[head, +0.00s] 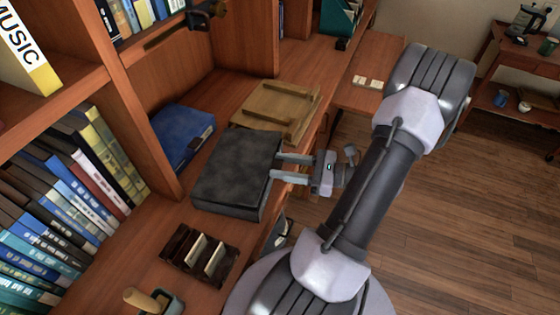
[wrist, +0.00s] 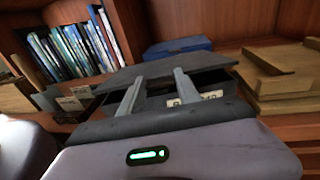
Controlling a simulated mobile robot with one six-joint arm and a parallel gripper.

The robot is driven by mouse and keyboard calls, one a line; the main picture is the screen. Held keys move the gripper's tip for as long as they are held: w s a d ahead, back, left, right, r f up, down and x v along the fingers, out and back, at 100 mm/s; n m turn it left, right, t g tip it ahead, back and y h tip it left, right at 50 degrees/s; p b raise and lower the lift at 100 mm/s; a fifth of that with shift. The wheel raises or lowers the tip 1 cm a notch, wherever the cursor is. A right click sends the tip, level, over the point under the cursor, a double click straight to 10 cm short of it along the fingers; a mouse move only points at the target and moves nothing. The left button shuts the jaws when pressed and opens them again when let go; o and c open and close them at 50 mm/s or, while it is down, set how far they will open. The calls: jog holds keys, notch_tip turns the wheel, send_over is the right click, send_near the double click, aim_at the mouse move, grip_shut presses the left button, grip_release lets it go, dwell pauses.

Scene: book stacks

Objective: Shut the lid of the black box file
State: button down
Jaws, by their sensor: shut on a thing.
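The black box file (head: 236,168) lies on the wooden shelf, its dark grey mottled lid (head: 240,155) on top. In the wrist view the lid (wrist: 165,62) slants above the front, with a dark gap under its edge and a partly hidden white label (wrist: 208,95) below. My gripper (head: 276,167) reaches in from the right at the box's front edge. Its two fingers are spaced apart, with their tips at the lid's edge in the wrist view (wrist: 159,76). It is shut on the lid; the exact contact is hard to see.
A blue box file (head: 183,138) stands behind to the left, and tan wooden boards (head: 275,110) lie beyond the box. A dark card tray (head: 200,256) sits in front. Books (head: 60,200) fill the shelves at left. Open floor (head: 470,230) lies to the right.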

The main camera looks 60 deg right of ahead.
jog(key=shift+s+d+f+t+b, duration=0.1)
jog(key=shift+f+t+b, duration=0.4)
jog(key=shift+f, duration=0.5)
jog(key=c, duration=0.8)
grip_release()
jog(key=shift+c, duration=0.2)
jog(key=p+v, duration=0.5)
jog(key=v, duration=1.2)
jog(key=shift+s, duration=0.25)
jog(key=shift+d+f, duration=0.1)
